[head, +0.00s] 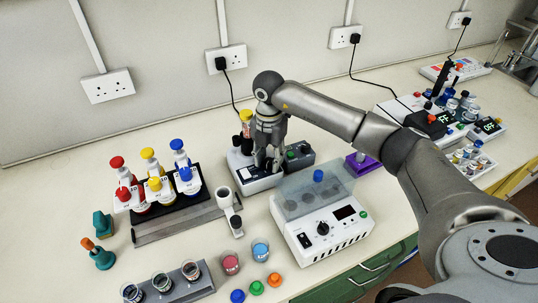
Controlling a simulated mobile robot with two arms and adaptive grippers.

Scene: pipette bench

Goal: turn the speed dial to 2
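A black dial (323,228) with a pale pointer mark is on the sloped front of a white box (335,245) with a clear grey lid; its setting is too small to read. My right gripper (267,165) points down over a smaller white and dark device (246,181) behind that box. The gripper covers part of this device, so any dial under its fingers is hidden. I cannot tell whether the fingers are closed on something. My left gripper is not in view.
Left of the device stand a rack of capped bottles (180,178) and a white holder (230,207). Red and blue beakers (261,250) and coloured caps (257,288) lie in front. My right arm crosses above the bench's right side. Free bench lies at far left.

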